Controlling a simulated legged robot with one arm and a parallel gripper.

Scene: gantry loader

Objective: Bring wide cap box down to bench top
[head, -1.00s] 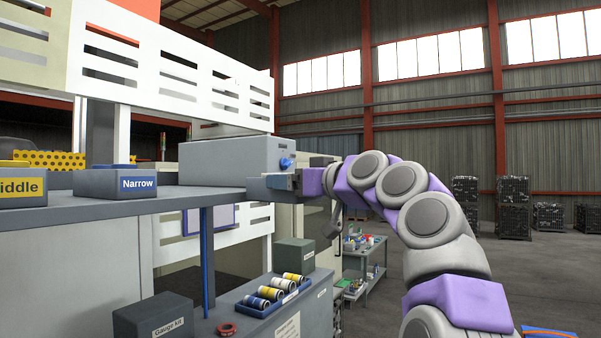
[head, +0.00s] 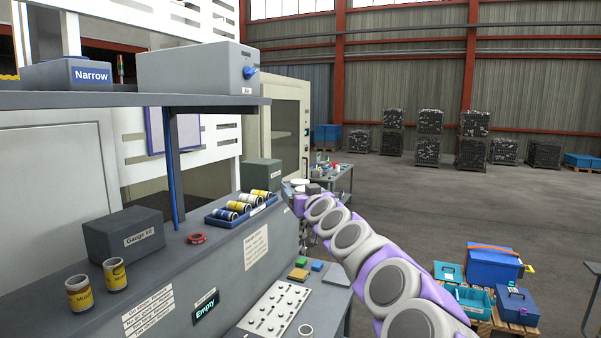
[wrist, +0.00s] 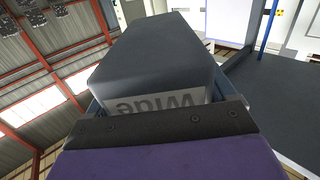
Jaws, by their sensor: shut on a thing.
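The wide cap box (wrist: 155,60) is a dark grey box with a pale "Wide" label that reads upside down in the wrist view. My gripper (wrist: 165,103) is shut on it, with a finger along each side. The bench top (head: 155,262) is the grey surface below the shelf.
The shelf (head: 60,101) above holds the narrow box (head: 68,74) and a grey unit (head: 196,70).

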